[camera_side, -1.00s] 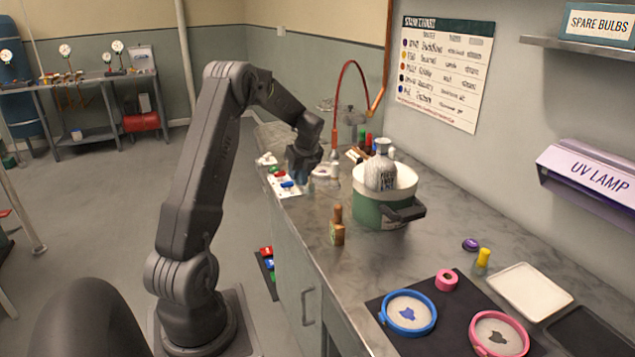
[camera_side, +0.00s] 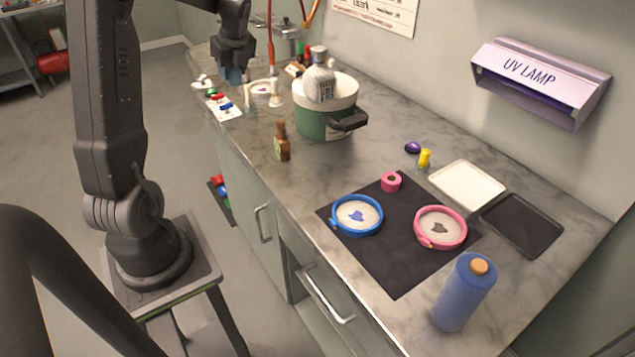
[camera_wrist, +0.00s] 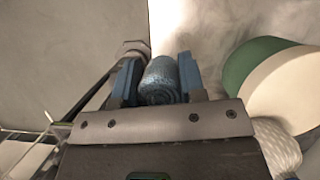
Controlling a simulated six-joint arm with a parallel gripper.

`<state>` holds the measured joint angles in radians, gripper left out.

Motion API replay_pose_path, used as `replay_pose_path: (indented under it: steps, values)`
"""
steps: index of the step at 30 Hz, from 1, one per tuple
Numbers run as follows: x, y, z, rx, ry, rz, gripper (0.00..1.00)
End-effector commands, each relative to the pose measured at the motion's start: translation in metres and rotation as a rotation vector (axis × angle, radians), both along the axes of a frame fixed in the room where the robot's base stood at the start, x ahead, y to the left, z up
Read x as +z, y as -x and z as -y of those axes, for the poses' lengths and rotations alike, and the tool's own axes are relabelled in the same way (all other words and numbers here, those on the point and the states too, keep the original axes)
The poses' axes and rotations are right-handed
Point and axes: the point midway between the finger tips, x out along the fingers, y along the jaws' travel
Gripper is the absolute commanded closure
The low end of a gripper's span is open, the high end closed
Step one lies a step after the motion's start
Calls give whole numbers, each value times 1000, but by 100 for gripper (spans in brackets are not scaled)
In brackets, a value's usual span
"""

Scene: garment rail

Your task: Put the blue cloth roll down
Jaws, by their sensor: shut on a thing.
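The blue cloth roll (camera_wrist: 160,82) shows in the wrist view as a dark blue, textured roll, its spiral end facing the camera. My gripper (camera_wrist: 159,72) is shut on it, with one blue finger on each side. In the side view my gripper (camera_side: 236,77) points down over the far left part of the counter, left of the green and white pot. There the roll cannot be told apart from the blue fingers, and its height above the counter is unclear.
The green pot (camera_side: 324,124) with a bottle (camera_side: 319,84) in it stands right of my gripper. A white card with coloured pieces (camera_side: 224,108), a small round dish (camera_side: 261,88) and a brown bottle (camera_side: 282,146) are nearby. A black mat (camera_side: 390,257) lies nearer the front.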

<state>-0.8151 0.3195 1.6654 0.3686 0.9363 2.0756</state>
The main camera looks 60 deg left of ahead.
Motion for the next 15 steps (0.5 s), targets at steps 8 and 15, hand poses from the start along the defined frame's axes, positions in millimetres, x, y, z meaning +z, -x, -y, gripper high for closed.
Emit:
replay_pose_path:
  steps: [8,15]
  values:
    - [2,-12,116,-77,1,0,84]
    - [-2,0,180,-115,-4,-1,84]
